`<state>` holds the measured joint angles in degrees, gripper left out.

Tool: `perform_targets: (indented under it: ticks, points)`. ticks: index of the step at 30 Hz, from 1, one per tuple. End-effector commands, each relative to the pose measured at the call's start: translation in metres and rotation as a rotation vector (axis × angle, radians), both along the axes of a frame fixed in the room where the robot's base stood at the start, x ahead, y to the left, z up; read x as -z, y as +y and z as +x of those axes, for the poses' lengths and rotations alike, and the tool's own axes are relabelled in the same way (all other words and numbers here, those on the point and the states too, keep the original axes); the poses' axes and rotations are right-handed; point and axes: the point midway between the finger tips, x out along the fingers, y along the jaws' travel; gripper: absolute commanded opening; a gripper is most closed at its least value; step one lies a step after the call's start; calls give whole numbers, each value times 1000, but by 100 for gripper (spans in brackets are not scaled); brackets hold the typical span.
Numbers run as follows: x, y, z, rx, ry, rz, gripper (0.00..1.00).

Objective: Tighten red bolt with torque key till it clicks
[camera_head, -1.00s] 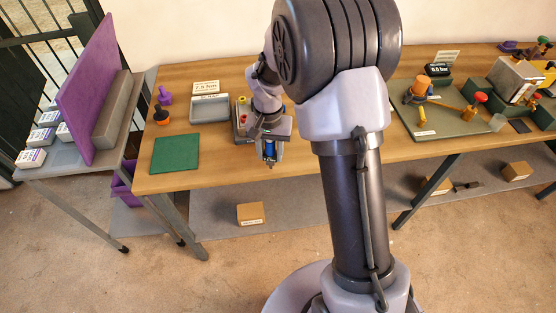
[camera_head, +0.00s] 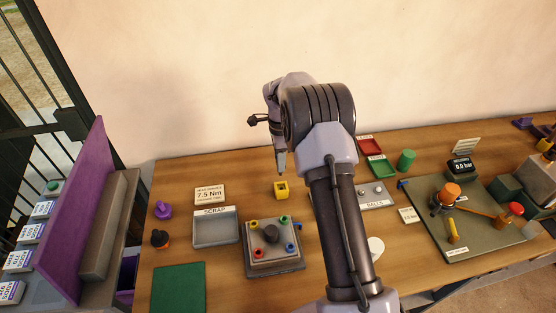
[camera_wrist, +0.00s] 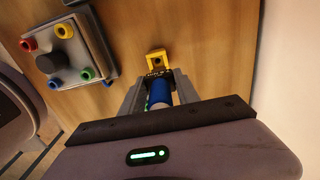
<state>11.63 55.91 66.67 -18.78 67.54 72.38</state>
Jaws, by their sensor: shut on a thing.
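The red bolt (camera_head: 258,253) sits at the front left corner of a grey block fixture (camera_head: 290,259), which also carries yellow, green and blue bolts around a dark round knob. The red bolt also shows at the upper left of the wrist view (camera_wrist: 29,45). My gripper (camera_head: 282,162) is behind the fixture, above a small yellow block (camera_head: 281,194) with a dark hole. In the wrist view my gripper (camera_wrist: 157,88) is shut on a blue cylindrical tool (camera_wrist: 159,94), apparently the torque key. The yellow block (camera_wrist: 157,57) lies just beyond its tip; I cannot tell whether they touch.
Left of the fixture stand a grey scrap tray (camera_head: 216,232), a 7.5 Nm sign (camera_head: 209,195) and a green mat (camera_head: 178,290). A balls tray (camera_head: 374,203) and a dark board with orange-handled parts (camera_head: 480,232) lie to the right. A wall rises behind the table.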

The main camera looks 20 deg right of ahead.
Motion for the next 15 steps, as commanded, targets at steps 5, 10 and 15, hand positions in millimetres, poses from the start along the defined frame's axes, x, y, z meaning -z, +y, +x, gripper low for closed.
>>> perform_targets:
  ticks: [5, 10, 15]
  points:
    - [0, 0, 0, -1, -1, 0, 0]
    - [1, 0, 0, -10, -2, -1, 0]
    - [16, 0, 0, -9, -1, 0, 0]
